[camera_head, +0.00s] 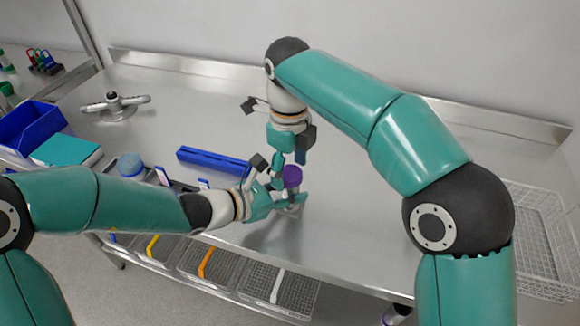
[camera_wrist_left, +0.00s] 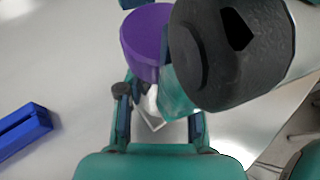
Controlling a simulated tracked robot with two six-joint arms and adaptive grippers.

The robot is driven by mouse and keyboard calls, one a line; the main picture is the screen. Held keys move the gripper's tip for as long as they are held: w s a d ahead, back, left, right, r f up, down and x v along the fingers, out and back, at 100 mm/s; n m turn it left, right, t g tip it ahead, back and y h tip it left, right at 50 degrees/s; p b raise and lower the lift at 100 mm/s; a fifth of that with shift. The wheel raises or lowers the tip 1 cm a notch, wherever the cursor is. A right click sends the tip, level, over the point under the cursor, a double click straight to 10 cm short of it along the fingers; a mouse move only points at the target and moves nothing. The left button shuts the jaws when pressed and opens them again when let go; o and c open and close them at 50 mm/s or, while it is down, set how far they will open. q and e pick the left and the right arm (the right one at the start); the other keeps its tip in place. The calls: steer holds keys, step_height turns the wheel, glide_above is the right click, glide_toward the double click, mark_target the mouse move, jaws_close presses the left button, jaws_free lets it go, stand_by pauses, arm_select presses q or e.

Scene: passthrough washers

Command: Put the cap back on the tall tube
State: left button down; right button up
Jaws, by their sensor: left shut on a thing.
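The purple cap (camera_head: 292,175) is near the front middle of the table, and it shows large in the left wrist view (camera_wrist_left: 146,38). My left gripper (camera_head: 279,196) is just below the cap, shut on the pale, clear tall tube (camera_wrist_left: 150,103), which is mostly hidden. My right gripper (camera_head: 290,160) comes down from above with its fingers close around the cap. I cannot tell whether they grip it. The cap is right above the tube. Whether it is seated on the rim is hidden by fingers.
A blue rack (camera_head: 213,161) lies behind my left gripper. A blue-lidded jar (camera_head: 130,165), a teal box (camera_head: 67,150) and a blue bin (camera_head: 30,127) stand at left. A wire basket (camera_head: 540,235) is at right. The table's back is mostly clear.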

steer(key=shift+r, duration=2.25)
steer(key=shift+c, duration=0.5)
